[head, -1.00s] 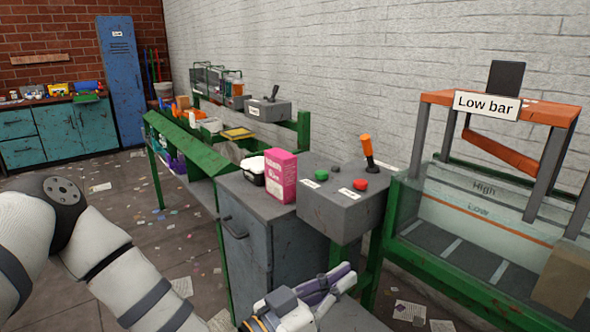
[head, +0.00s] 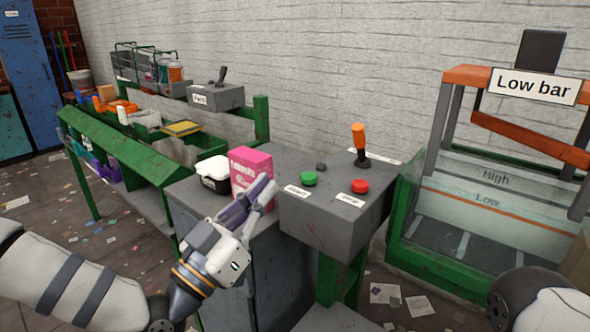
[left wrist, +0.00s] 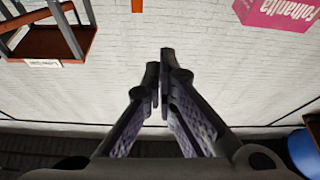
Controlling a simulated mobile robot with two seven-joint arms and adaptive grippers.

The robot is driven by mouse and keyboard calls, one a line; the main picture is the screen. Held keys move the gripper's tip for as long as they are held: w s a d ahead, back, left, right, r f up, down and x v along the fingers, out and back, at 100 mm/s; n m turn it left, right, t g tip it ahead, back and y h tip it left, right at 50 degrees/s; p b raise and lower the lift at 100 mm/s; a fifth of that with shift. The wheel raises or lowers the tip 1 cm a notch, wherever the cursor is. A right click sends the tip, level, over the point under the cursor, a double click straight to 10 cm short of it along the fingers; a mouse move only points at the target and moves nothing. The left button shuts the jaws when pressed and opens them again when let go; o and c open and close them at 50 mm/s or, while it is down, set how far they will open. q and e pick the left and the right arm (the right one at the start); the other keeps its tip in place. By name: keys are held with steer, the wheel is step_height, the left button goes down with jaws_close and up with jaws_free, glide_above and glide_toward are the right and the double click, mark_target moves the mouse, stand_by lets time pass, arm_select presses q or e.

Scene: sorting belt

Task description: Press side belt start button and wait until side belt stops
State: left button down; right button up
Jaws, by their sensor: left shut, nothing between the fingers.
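A grey control box (head: 322,235) stands at the right end of the cabinet in the head view. On its top are a green button (head: 309,179), a red button (head: 360,186), a small dark button (head: 321,166) and an orange-handled lever (head: 359,142). White labels lie by the buttons, too small to read. My left gripper (head: 266,191) is shut and empty. In the head view it overlaps the pink box, left of the green button and apart from it. Its closed fingers (left wrist: 159,75) also show in the left wrist view against the white wall. My right gripper is not in view.
A pink box (head: 250,166) and a white-lidded black tub (head: 213,172) stand on the cabinet beside the control box. A green-framed belt (head: 130,150) with items runs back left. A glass-sided bin with a "Low bar" sign (head: 534,87) stands right.

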arm_select(q)
step_height(320, 180, up, 4)
glide_above(300, 190)
step_height(300, 190, down, 3)
steer(key=shift+f, duration=0.55)
